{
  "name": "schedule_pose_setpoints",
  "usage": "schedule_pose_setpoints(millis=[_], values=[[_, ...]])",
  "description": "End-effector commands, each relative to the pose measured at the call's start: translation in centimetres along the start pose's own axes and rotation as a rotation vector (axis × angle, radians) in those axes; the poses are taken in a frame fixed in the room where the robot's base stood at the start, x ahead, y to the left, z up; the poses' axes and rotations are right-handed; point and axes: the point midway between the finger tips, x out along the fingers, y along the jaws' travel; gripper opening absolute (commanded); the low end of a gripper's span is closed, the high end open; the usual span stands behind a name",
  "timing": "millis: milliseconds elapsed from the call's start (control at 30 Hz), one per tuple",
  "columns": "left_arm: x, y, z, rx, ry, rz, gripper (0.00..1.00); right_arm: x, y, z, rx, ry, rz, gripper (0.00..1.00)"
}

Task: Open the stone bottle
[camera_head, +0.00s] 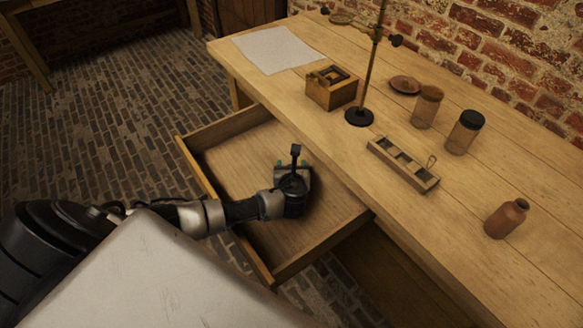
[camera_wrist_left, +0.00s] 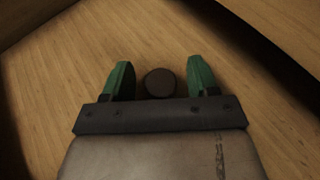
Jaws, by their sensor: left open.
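The brown stone bottle (camera_head: 506,218) stands upright on the workbench at the right of the head view. Its top shows dark, and I cannot tell whether it is an open mouth. My left gripper (camera_head: 293,168) is over the open drawer, well left of the bottle. In the left wrist view, the left gripper (camera_wrist_left: 160,80) has its green fingers spread. A small dark round piece (camera_wrist_left: 160,83), like a stopper seen end-on, lies between them with a gap on both sides. I cannot tell whether it rests on the drawer floor. My right gripper is not in view.
The open drawer (camera_head: 235,160) juts out from the workbench (camera_head: 440,225). On the bench are a wooden rack (camera_head: 403,165), two jars (camera_head: 427,106) (camera_head: 465,131), a wooden box (camera_head: 332,88), a stand (camera_head: 359,117), a dish (camera_head: 405,84) and paper (camera_head: 275,48).

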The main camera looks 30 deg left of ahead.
Motion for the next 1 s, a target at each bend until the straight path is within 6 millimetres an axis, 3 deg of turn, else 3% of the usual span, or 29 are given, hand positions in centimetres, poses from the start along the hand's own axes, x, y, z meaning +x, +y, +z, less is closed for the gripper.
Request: schedule_pose_setpoints(millis=[167, 500, 700, 1000], values=[[-0.6, 0.0, 1.6, -0.002, -0.001, -0.002, 0.59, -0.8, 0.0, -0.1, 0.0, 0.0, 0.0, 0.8], [-8.1, -0.1, 1.2, -0.001, 0.001, -0.004, 0.59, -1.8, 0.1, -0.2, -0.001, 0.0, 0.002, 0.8], [-11.3, 0.0, 1.1, 0.0, 0.0, -0.002, 0.59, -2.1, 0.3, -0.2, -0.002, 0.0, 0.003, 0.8], [-12.5, 0.0, 1.1, -0.001, 0.0, 0.0, 0.59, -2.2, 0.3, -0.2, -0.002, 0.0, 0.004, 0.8]])
